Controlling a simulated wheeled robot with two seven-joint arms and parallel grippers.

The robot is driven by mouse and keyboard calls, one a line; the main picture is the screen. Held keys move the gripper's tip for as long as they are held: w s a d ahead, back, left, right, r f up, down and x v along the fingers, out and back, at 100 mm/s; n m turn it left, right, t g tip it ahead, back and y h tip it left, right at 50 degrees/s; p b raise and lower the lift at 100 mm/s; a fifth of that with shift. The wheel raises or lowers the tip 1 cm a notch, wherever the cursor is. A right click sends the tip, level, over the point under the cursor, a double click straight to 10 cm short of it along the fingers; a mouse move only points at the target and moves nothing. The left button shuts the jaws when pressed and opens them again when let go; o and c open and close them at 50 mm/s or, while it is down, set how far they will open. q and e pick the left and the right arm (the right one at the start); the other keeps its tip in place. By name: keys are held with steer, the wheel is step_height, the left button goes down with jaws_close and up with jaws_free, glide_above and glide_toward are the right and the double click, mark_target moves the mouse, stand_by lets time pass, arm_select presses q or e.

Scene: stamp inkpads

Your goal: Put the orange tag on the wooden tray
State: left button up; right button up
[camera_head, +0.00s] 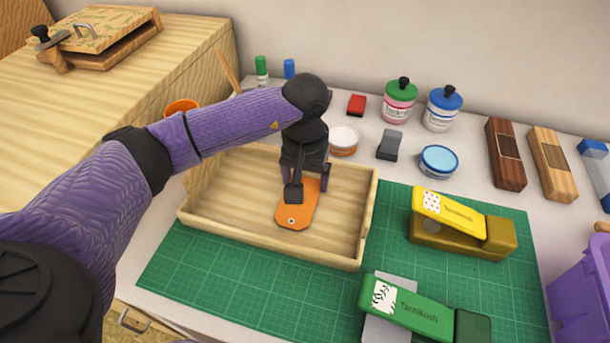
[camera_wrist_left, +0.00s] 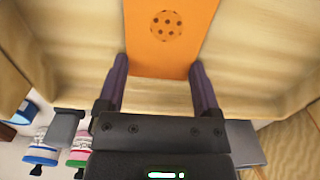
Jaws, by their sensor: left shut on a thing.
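The orange tag (camera_head: 297,212) is inside the wooden tray (camera_head: 215,222), at or just above its floor; I cannot tell whether it touches. My left gripper (camera_head: 305,180) reaches down into the tray from above and is shut on the far end of the tag. In the left wrist view the fingers (camera_wrist_left: 159,66) stand at both edges of the tag (camera_wrist_left: 170,45), which shows a round dotted mark. The tray's pale wood floor (camera_wrist_left: 75,45) shows there too. The tag's far end is partly hidden by the gripper. My right gripper is not in view.
The tray sits partly on a green cutting mat (camera_head: 210,272). A yellow stapler-like stamp (camera_head: 460,222) and a green one (camera_head: 415,305) stand to the right. Jars, inkpads and wooden blocks line the back. A purple bin (camera_head: 582,290) is at the right edge.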

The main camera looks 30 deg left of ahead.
mark_target(305, 183)
arm_select(q)
steer(key=shift+s+d+f+b, duration=0.1)
steer(key=shift+s+f+b, duration=0.2)
steer(key=shift+f+b, duration=0.35)
steer(key=o, duration=1)
steer(key=shift+f, duration=0.15)
steer(key=shift+c, duration=0.2)
steer(key=shift+d, duration=0.15)
steer(key=r+p, duration=0.2)
steer(key=r, duration=0.1)
steer(key=shift+w+a+r+p, duration=0.2)
steer(key=shift+w+p, duration=0.1)
steer(key=shift+w, duration=0.05)
step_height(305, 183, up, 10)
steer(key=p, duration=0.3)
